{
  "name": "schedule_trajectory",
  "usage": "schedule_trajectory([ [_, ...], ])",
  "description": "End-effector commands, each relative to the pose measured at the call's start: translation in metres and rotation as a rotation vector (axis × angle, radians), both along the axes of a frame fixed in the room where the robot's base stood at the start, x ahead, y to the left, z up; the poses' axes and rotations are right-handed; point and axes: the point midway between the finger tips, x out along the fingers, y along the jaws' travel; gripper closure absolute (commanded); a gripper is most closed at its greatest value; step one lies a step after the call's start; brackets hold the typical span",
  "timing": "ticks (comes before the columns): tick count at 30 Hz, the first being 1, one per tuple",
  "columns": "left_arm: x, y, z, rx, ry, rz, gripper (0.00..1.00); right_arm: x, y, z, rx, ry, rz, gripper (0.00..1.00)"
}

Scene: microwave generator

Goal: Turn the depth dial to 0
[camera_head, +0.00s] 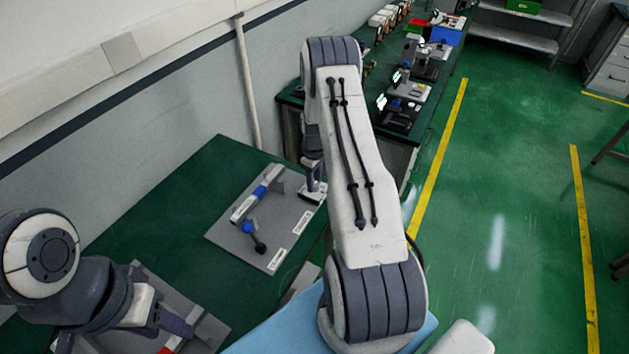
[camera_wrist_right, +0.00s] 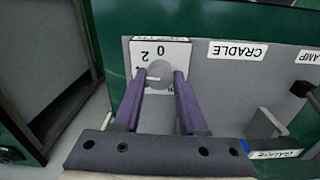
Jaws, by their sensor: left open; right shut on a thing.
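The round grey dial (camera_wrist_right: 160,73) sits on a white scale plate (camera_wrist_right: 180,52) with upside-down figures, among them 0 and 2. A pale line shows at the dial's left side, away from the 0, which is at its top in the right wrist view. My right gripper (camera_wrist_right: 160,80) has its two purple fingers shut on the dial, one on each side. In the head view the white plate (camera_head: 318,190) shows at the grey board's right corner, and my right arm partly hides that area. My left gripper (camera_head: 180,330) is open and low at the left, its fingertips partly unclear.
The grey board (camera_head: 225,235) carries a blue-and-grey fixture (camera_head: 262,188), a black-handled lever clamp (camera_head: 256,240) and labels, including CRADLE (camera_wrist_right: 238,50). It lies on a green table (camera_head: 200,175). Another grey board (camera_head: 210,335) is by my left gripper. Green floor is open at the right.

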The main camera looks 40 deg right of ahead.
Motion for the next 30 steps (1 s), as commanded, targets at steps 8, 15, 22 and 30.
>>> schedule_trajectory([
  [8,0.000,0.000,-0.007,0.000,0.000,0.001,0.50,0.000,0.000,-0.001,-0.001,0.000,-0.058,1.00],
  [15,0.000,0.000,-0.022,0.000,0.000,0.003,0.50,0.001,-0.001,-0.002,-0.001,-0.003,-0.217,1.00],
  [22,0.000,0.000,-0.038,0.000,0.001,0.006,0.50,0.001,-0.001,-0.002,-0.001,-0.003,-0.431,1.00],
  [30,0.000,0.000,-0.053,0.000,0.001,0.009,0.50,0.001,-0.001,-0.001,-0.001,-0.003,-0.687,1.00],
])
